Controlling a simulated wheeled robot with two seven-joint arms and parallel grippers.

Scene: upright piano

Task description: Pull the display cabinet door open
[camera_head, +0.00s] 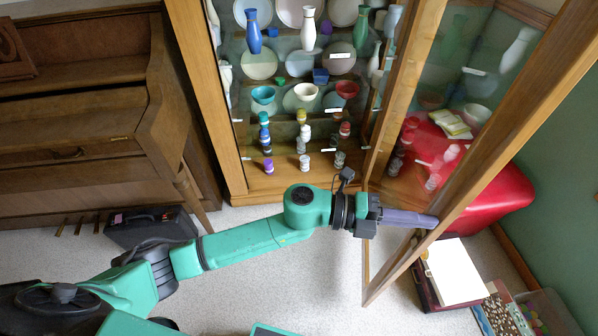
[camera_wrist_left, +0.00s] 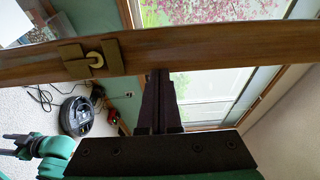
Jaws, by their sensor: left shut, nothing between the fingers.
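The display cabinet (camera_head: 236,150) has a wooden frame, and its wood-framed glass door (camera_head: 405,250) stands swung wide open to the right. The door's frame also crosses the upper part of the left wrist view (camera_wrist_left: 215,48), with a brass-coloured latch plate and small round knob (camera_wrist_left: 94,59) to the left of my fingers. My left gripper (camera_head: 432,221) is shut and empty. Its fingertips are at the door's outer frame bar, on the side facing the cabinet; I cannot tell whether they touch it. The fingers point at the bar in the wrist view (camera_wrist_left: 160,75).
Shelves hold vases (camera_head: 308,28), bowls (camera_head: 306,91) and small jars (camera_head: 268,166). An upright piano (camera_head: 80,120) and black case (camera_head: 150,228) are on the left. A red seat (camera_head: 505,200) and box with papers (camera_head: 452,271) are beside the door. Carpet (camera_head: 300,275) is clear below the cabinet.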

